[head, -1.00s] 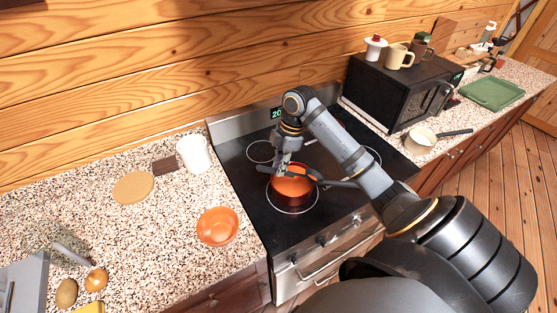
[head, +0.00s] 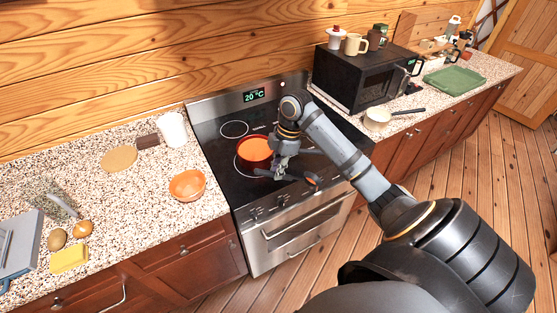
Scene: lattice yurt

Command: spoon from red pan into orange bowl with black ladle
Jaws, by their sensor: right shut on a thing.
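The red pan (head: 243,160) sits on the black stovetop, with orange contents (head: 256,148) in it. My right gripper (head: 284,171) is shut on the dark handle of the black ladle (head: 268,173), just in front and to the right of the pan. At the ladle's right end its small bowl (head: 312,181) shows orange, apparently holding some of the contents, over the stove's front edge. The orange bowl (head: 187,186) stands on the speckled counter left of the stove and looks empty. My left gripper is not in view.
A white cup (head: 173,130), a dark block (head: 148,141) and a round tan board (head: 119,158) are behind the bowl. A yellow sponge-like block (head: 69,259) lies front left. A black microwave (head: 362,78) and a small cream pan (head: 377,119) stand right. Counter around the bowl is clear.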

